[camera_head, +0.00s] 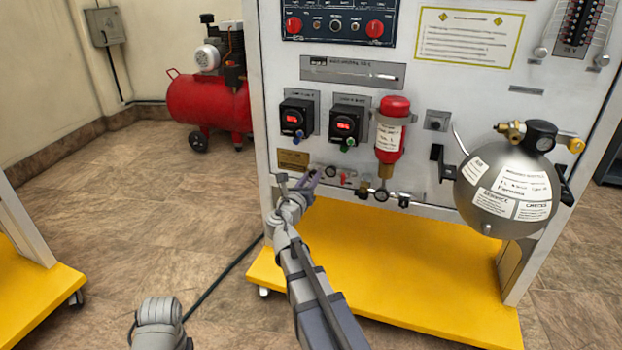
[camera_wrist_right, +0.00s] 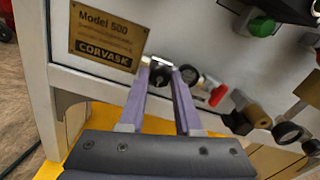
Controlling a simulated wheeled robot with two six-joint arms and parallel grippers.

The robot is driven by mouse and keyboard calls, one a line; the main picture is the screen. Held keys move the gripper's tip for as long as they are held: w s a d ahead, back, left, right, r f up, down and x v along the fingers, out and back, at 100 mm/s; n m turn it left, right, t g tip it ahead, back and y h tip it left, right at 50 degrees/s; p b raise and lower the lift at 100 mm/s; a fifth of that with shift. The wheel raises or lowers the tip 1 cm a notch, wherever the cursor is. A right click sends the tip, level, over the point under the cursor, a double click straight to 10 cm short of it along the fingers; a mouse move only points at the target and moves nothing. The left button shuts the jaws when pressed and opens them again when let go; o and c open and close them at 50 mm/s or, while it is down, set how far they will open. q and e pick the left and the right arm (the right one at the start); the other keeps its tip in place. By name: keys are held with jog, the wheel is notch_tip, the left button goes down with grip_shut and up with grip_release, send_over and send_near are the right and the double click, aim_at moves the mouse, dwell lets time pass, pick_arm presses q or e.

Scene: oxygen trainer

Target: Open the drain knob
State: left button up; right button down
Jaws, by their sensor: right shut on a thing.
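The drain knob (camera_wrist_right: 160,74) is a small dark piece with a silvery part at the left end of the fittings on the white panel's lower edge. In the wrist view, my right gripper (camera_wrist_right: 161,67) has its two purple fingers on either side of it, shut on it. In the head view, my right gripper (camera_head: 309,177) reaches the panel's lower left, and its fingers hide most of the knob. My left gripper is out of the picture; only a grey part of my left arm shows at the bottom.
Right of the knob are a round gauge (camera_wrist_right: 188,75), a red-handled valve (camera_wrist_right: 217,95) and further fittings. A brass "Model 500" plate (camera_wrist_right: 108,36) sits left. A red cylinder (camera_head: 391,135) and a grey sphere (camera_head: 507,180) stick out from the panel. The yellow base (camera_head: 400,270) lies below.

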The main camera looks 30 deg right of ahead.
jog(key=c, duration=0.6)
grip_release()
jog(key=v, duration=0.8)
